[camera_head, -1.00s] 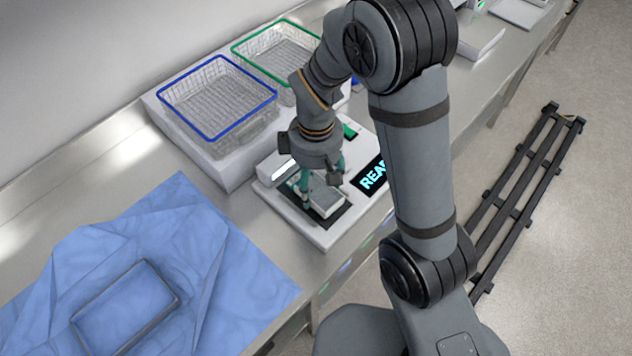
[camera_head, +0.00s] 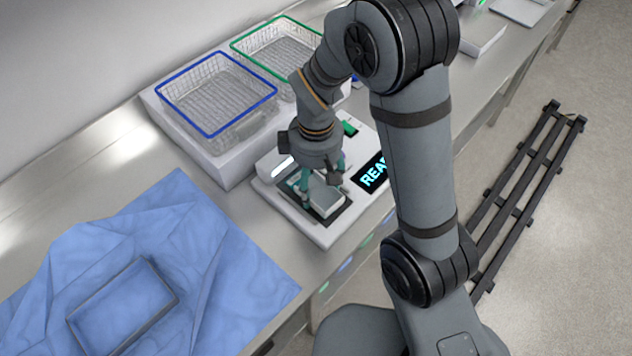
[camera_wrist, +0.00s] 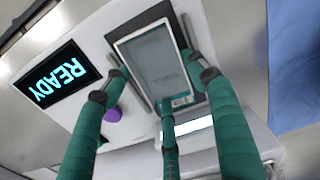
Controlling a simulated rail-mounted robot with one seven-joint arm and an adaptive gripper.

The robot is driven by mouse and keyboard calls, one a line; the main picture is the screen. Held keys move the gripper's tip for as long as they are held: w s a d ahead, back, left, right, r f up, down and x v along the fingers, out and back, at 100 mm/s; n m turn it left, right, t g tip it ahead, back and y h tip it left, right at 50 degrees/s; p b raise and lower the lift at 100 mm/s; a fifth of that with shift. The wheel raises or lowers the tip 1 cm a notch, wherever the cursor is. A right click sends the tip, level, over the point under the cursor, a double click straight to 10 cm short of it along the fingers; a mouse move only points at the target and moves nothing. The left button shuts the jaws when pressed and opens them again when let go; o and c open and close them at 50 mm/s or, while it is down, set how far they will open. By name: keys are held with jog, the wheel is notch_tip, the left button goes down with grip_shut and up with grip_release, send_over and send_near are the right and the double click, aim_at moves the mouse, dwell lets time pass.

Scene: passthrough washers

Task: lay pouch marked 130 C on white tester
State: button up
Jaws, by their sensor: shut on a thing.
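The white tester (camera_head: 327,238) stands on the steel bench, with a dark pad (camera_wrist: 121,44) and a lit READY screen (camera_head: 374,172). A pale flat pouch (camera_head: 327,204) is at the dark pad. In the wrist view the pouch (camera_wrist: 155,62) lies over the pad, slightly turned against its edges, with a small teal label at its near end. The marking is too small to read. My gripper (camera_head: 318,194) points down over the pad. Its green fingers (camera_wrist: 165,86) are shut on the pouch. I cannot tell whether the pouch touches the pad.
A blue-rimmed wire basket (camera_head: 187,126) and a green-rimmed one (camera_head: 245,52) stand on a white block behind the tester. A blue cloth (camera_head: 225,285) with a sunken rectangular tray shape lies at the left. A purple button (camera_wrist: 113,115) sits beside the pad.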

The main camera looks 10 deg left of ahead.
jog(key=o, duration=0.8)
jog(key=shift+o, duration=0.5)
jog(key=o, duration=0.4)
jog(key=shift+c, duration=0.2)
jog(key=shift+r, duration=0.1)
jog(key=shift+r+p, duration=3.45)
jog(key=shift+r, duration=0.55)
jog(key=shift+f, duration=0.2)
notch_tip(320, 180, down, 8)
jog(key=b, duration=0.7)
jog(key=shift+r, duration=0.1)
